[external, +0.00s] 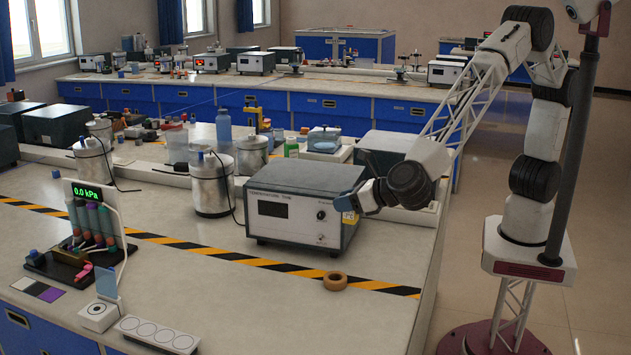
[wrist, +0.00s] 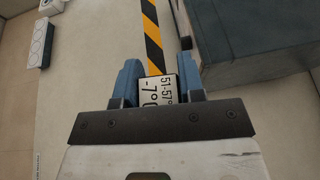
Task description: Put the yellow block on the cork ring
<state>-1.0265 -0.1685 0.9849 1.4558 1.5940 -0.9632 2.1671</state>
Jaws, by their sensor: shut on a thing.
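The cork ring (external: 335,281), a small tan ring, lies on the bench near the striped tape, lower in the picture than the block. I cannot see the ring in the wrist view.
The grey-blue temperature unit (external: 297,214) stands close beside my gripper. Yellow-black tape (external: 250,262) crosses the bench. A white strip with round pads (external: 158,334) and a pressure display stand (external: 88,191) are at the left. The bench around the ring is clear.

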